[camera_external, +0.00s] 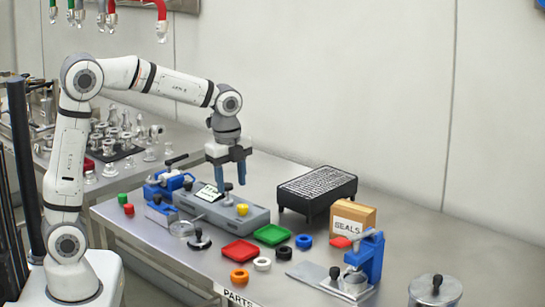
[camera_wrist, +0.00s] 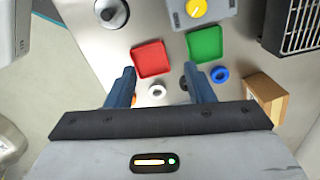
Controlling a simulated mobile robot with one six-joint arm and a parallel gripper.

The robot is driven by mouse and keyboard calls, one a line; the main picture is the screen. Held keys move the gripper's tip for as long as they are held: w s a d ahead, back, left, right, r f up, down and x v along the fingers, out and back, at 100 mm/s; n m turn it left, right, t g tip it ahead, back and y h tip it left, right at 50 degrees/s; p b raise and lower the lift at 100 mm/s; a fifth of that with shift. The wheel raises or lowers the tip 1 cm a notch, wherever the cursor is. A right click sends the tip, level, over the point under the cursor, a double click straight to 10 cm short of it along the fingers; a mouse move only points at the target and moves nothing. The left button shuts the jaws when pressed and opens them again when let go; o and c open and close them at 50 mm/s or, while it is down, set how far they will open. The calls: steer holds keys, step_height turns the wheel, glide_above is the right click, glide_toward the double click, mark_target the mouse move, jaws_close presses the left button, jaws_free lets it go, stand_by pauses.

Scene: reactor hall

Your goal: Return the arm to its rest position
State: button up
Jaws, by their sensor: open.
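My white arm rises from its base at the left of the external view and reaches over the metal table (camera_external: 190,262). My gripper (camera_external: 228,190) points down with its blue fingers apart and nothing between them. In the external view it hangs in front of or above the grey device with the yellow knob (camera_external: 242,209). In the wrist view the open fingers (camera_wrist: 158,86) frame a white ring (camera_wrist: 157,92) lying on the table below. A dark ring is partly hidden by the right finger.
A red tray (camera_external: 240,251) and green tray (camera_external: 272,235) lie on the table near several coloured rings. A black ribbed box (camera_external: 317,190), a SEALS carton (camera_external: 352,219) and a blue press (camera_external: 368,257) stand to the right. Hoses (camera_external: 161,20) hang at upper left.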

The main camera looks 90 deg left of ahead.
steer(key=s+d+f+n+t, duration=0.2)
steer(key=s+d+n, duration=0.9)
steer(key=s+d, duration=0.7)
steer(key=shift+f, duration=0.2)
steer(key=shift+c, duration=0.3)
